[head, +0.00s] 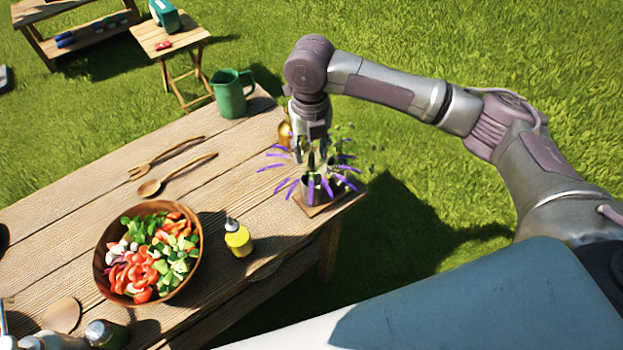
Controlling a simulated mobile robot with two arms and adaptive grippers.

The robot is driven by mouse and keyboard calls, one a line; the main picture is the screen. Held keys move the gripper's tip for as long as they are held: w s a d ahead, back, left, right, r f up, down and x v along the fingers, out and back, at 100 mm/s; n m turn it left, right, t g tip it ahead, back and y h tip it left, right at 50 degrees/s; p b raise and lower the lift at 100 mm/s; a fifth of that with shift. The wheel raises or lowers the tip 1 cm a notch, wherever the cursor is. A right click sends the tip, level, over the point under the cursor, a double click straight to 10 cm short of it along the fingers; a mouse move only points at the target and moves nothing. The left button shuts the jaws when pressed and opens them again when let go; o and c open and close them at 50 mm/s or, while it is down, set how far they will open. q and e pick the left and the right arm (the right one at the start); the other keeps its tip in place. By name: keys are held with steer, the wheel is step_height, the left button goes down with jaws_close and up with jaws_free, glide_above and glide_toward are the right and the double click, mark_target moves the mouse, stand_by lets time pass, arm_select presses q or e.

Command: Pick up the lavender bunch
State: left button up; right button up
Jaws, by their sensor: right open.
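The lavender bunch (335,184) has purple flower spikes and green stems. It spreads out over a small grey pot or vase on a wooden coaster (311,208) at the right end of the table. My right gripper (312,150) points down from above, right over the bunch, with its fingers apart among or just above the stems. Whether the fingers touch the stems cannot be told. The gripper and flowers hide much of the pot. My left gripper is not in view.
On the wooden table (215,185) stand a salad bowl (103,262), a yellow bottle (238,240), a green pitcher (230,98), a wooden fork (165,157) and a wooden spoon (175,175). A brass object (285,134) stands just behind the gripper. Grass lies beyond the table's right edge.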

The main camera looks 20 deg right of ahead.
mark_target(312, 162)
steer(key=shift+w+d+f+p, duration=0.15)
steer(key=shift+f+p, duration=0.55)
steer(key=shift+f, duration=1.65)
jaws_close()
